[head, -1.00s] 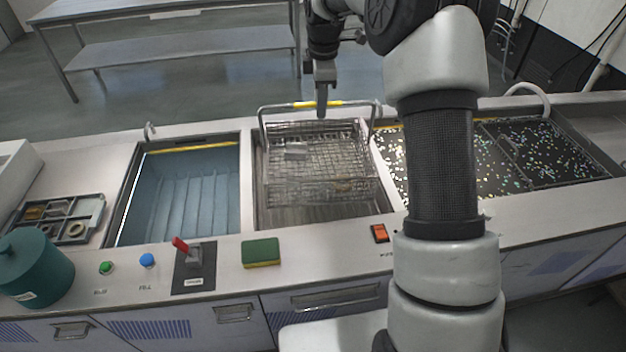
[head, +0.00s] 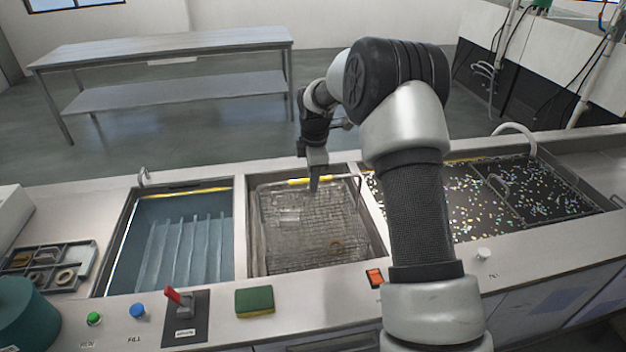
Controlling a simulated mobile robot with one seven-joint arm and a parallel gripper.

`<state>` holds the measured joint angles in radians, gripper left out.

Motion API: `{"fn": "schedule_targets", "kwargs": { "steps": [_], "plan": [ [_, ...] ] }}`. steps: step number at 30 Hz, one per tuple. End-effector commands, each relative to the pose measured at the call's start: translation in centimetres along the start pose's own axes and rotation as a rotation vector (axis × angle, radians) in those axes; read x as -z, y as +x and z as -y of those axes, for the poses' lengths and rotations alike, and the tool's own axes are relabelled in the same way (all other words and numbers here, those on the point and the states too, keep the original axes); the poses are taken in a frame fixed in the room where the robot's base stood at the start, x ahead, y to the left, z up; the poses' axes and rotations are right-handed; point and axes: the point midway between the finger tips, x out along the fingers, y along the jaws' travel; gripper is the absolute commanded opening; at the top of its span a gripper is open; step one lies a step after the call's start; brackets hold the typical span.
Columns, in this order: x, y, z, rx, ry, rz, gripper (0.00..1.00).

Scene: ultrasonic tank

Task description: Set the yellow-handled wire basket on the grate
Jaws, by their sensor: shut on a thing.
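The wire basket (head: 320,231) sits low inside the middle basin, with a few small parts in it. My gripper (head: 314,187) is shut on the yellow handle from above, near the handle's right part. The grate is not clearly seen; the basket covers the basin's floor, and I cannot tell whether the basket touches what is under it.
A blue-lined tank (head: 185,235) is to the left. A tank with floating bright specks (head: 465,212) is to the right. A red lever (head: 173,294), a green sponge (head: 254,301) and an orange switch (head: 375,278) are along the front ledge.

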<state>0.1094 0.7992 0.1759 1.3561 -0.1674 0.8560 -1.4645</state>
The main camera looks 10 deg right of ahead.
Motion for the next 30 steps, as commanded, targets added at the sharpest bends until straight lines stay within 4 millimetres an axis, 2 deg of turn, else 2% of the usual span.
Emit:
{"fn": "schedule_targets", "kwargs": {
  "steps": [4, 5, 8, 16, 20, 23, 30],
  "plan": [
    [0.0, -0.1, -0.1, -0.003, -0.001, 0.000, 0.00],
    [0.0, 0.1, 0.1, 0.002, -0.001, 0.000, 0.12],
    [0.0, 0.1, 0.1, 0.002, -0.001, 0.000, 0.29],
    [0.0, 0.0, 0.1, 0.002, -0.001, 0.000, 0.29],
    [0.0, -0.7, 0.0, 0.000, 0.000, 0.000, 0.29],
    [0.0, -2.1, -0.1, -0.002, 0.000, 0.000, 0.29],
    [-0.1, -7.3, 0.0, -0.002, 0.000, 0.001, 0.29]
  ]
}}
